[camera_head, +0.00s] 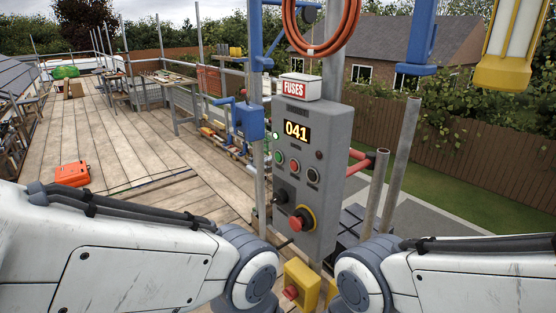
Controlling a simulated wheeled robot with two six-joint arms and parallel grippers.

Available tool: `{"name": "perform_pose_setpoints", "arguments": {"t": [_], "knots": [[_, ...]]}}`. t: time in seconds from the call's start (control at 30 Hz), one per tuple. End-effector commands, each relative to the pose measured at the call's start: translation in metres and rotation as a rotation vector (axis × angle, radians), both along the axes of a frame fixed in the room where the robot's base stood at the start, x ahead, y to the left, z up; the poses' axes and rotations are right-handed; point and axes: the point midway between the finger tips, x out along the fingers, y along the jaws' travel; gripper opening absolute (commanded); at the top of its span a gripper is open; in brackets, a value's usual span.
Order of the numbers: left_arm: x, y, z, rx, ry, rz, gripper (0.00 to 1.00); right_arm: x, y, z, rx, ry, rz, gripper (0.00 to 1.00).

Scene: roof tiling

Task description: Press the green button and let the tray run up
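A grey control box (312,130) stands in the middle, with a lit display (297,131) reading 041. The green button (280,155) is at the left of a row on its face, with a red button (295,165) and a black button (313,175) to its right. My two white arms reach in from the lower left and lower right, below the buttons and apart from them. Both grippers are out of view. I cannot make out the tray for certain; a dark gridded surface shows behind the box at lower right.
A red mushroom knob (297,223) on a yellow ring sits low on the box. A yellow box (300,280) with a red knob stands between my arms. Scaffold poles (400,165) rise at right. An orange case (72,174) lies on the open plank deck (120,130).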

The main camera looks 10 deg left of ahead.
Motion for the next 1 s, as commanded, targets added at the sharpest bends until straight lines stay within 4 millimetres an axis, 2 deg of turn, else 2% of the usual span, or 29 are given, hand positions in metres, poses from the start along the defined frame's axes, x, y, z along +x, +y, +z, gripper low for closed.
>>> {"name": "perform_pose_setpoints", "arguments": {"t": [0.3, 0.33, 0.4, 0.47, 1.0], "knots": [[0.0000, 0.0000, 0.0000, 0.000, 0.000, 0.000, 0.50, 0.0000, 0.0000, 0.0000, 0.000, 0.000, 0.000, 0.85], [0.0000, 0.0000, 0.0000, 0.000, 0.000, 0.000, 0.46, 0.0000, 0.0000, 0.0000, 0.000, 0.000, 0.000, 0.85], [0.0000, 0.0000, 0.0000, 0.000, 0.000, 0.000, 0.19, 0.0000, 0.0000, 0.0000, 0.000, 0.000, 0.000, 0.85], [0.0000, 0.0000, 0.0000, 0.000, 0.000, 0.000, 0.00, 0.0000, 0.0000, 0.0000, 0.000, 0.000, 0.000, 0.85], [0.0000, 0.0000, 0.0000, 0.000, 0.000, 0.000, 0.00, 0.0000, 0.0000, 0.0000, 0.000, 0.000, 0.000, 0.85]]}}
